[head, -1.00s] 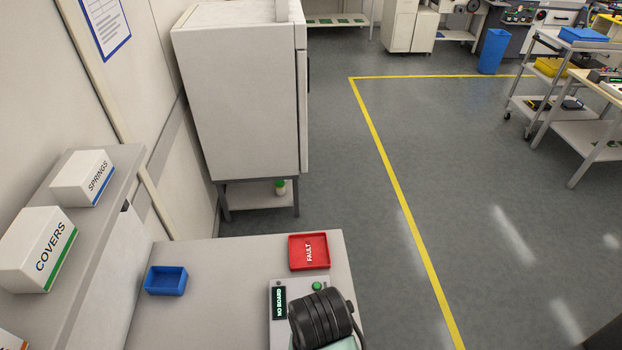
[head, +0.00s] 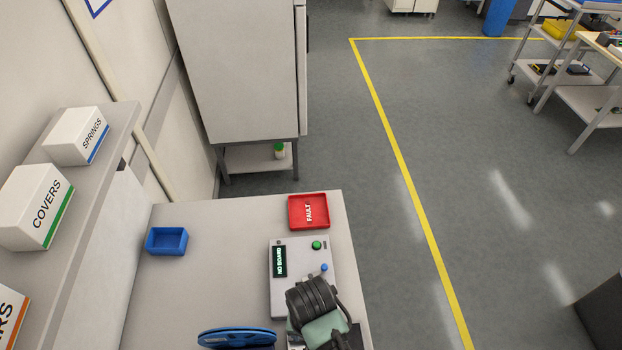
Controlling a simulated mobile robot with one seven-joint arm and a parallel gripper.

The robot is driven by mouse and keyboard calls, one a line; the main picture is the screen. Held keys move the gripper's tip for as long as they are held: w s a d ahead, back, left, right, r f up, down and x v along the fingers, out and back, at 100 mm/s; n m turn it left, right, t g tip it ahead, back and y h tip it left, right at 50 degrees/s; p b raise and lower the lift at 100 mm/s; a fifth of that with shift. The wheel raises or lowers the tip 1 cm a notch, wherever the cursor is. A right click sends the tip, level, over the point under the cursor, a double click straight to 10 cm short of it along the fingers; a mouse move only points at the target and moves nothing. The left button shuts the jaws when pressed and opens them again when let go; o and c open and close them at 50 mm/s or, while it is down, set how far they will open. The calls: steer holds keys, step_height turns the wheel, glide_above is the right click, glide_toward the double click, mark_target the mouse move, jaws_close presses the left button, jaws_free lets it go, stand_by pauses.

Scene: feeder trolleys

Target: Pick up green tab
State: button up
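I cannot make out a green tab in the head view. The dark ribbed end of my arm, with a pale green part below it, hangs over the front of the grey test box at the lower middle. My gripper's fingers cannot be made out, so I cannot tell if they are open or holding anything. The grey test box (head: 290,300) has a "NO BOARD" display, a green button (head: 316,245) and a small blue knob (head: 324,267). A blue reel (head: 235,337) shows at the bottom edge, partly cut off.
On the bench (head: 220,260) are a blue tray (head: 167,241) and a red FAULT tray (head: 309,211). A shelf at left holds white boxes marked COVERS (head: 38,208) and SPRINGS (head: 77,137). A white cabinet (head: 238,70) stands behind.

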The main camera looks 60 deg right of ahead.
steer(key=shift+f, duration=0.2)
jaws_close()
stand_by(0.4)
